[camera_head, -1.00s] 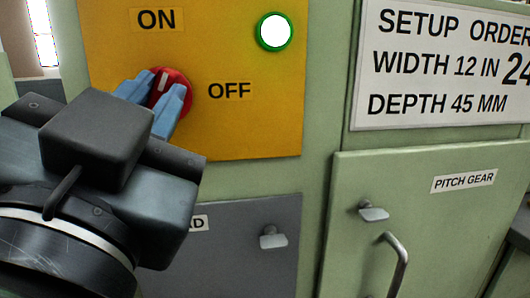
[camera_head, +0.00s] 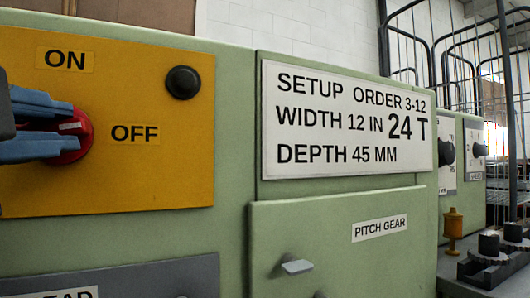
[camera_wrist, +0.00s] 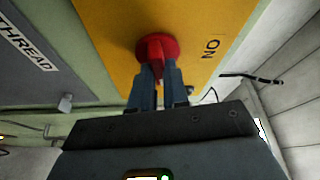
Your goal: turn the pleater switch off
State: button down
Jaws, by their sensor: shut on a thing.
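The red pleater switch (camera_head: 78,150) is on a yellow panel (camera_head: 150,185) at the left of the head view. Its white mark lies level, pointing toward the OFF label (camera_head: 135,133); the ON label (camera_head: 66,59) is above. My gripper (camera_head: 64,126) has its two blue fingers shut on the switch's handle, one on each side. In the wrist view, the fingers (camera_wrist: 157,74) also clasp the red switch (camera_wrist: 157,46). The round lamp (camera_head: 183,82) on the panel is dark.
A green cabinet carries a white setup order sign (camera_head: 345,122) and a PITCH GEAR door (camera_head: 345,265) with a knob (camera_head: 297,267). A grey THREAD panel (camera_wrist: 45,65) lies beside the yellow one. Wire racks (camera_head: 450,45) stand at the far right.

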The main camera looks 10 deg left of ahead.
jog(key=shift+m+g+b, duration=0.4)
jog(key=shift+m, duration=0.7)
jog(key=c, duration=1.1)
grip_release()
jog(key=s, duration=0.5)
jog(key=s+d, duration=0.1)
jog(key=s, duration=0.1)
jog(key=shift+s+d, duration=0.1)
jog(key=shift+s, duration=0.25)
jog(key=shift+s, duration=0.1)
